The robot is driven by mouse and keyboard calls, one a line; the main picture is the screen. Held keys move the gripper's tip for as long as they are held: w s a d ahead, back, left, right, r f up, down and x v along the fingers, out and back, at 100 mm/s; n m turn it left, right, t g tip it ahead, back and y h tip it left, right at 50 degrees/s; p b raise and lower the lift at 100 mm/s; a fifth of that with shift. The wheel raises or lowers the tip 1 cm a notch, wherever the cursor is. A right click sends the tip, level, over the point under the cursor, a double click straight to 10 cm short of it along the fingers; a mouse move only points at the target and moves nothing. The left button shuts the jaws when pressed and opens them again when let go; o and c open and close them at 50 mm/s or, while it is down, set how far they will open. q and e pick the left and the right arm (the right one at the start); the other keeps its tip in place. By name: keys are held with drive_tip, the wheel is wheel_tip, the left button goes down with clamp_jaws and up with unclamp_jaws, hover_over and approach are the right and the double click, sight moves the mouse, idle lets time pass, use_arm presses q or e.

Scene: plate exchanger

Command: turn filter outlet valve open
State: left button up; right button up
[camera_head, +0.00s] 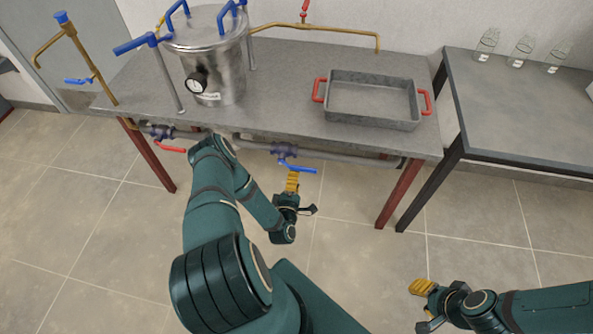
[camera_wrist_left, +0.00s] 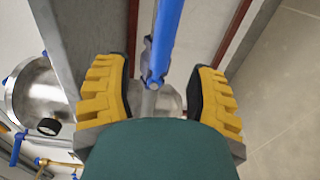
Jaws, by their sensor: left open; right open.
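A valve with a blue lever (camera_head: 298,168) sits on the pipe under the front edge of the table. The lever lies roughly along the pipe. No label tells me whether this is the filter outlet valve. My left gripper (camera_head: 291,183) is open just below and in front of it. In the left wrist view the blue lever (camera_wrist_left: 166,40) runs between the yellow fingers of my left gripper (camera_wrist_left: 158,95), with a gap on both sides. My right gripper (camera_head: 422,289) is open and empty over the floor at the lower right.
A second valve with a red lever (camera_head: 171,149) is on the same pipe to the left. The grey table (camera_head: 290,95) carries a metal vessel (camera_head: 213,60) and a tray with red handles (camera_head: 372,99). A side table (camera_head: 530,110) holds glass jars. The floor is clear.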

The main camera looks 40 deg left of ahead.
use_arm(q)
drive_tip(key=v, duration=0.6)
idle(0.4)
